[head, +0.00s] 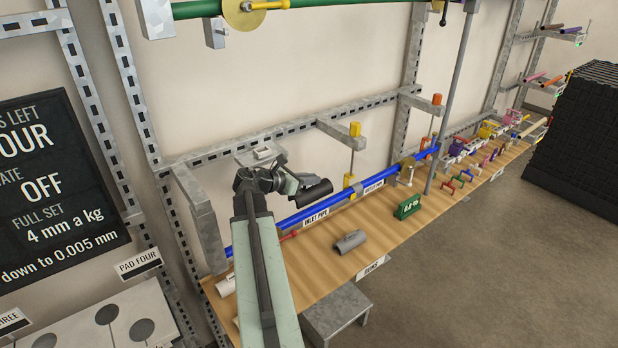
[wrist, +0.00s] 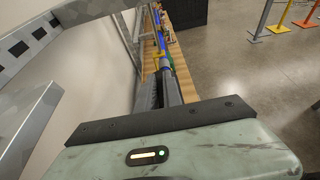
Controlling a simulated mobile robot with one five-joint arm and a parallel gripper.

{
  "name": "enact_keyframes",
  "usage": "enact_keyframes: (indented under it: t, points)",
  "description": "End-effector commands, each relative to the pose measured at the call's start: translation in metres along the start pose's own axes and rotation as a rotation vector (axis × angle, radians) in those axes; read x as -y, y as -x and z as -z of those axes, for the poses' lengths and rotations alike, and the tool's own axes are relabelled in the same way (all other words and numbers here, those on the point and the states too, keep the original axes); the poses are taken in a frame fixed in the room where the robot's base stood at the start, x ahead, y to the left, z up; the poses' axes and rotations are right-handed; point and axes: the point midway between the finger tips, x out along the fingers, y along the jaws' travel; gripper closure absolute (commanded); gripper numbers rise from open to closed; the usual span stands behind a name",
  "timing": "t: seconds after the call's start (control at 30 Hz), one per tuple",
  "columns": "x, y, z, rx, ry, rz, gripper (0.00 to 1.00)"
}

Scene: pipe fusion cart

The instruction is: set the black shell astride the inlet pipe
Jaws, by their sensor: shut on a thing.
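My gripper (head: 294,184) is shut on the black shell (head: 316,190), a short dark half-tube. The shell is held in the air and, in the head view, appears just above and behind the blue inlet pipe (head: 329,204). I see a gap between them in the picture but cannot tell the exact height. The pipe runs along the wooden bench with an INLET PIPE label in front of it. In the wrist view the gripper's housing fills the bottom, and dark parts extend ahead of it; I cannot clearly separate shell from fingers there. My arm hides part of the pipe's left end.
A grey shell (head: 350,241) and a green block (head: 408,207) stand on the bench (head: 375,245) in front of the pipe. A grey step (head: 337,310) sits below the front edge.

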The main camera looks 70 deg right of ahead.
Motion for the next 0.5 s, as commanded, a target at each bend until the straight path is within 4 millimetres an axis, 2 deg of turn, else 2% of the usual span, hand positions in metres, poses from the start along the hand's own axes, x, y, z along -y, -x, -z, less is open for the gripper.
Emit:
enact_keyframes:
  t: [0.5]
  points:
    - [0.005,-0.019,0.031,0.000,-0.004,0.011,1.00]
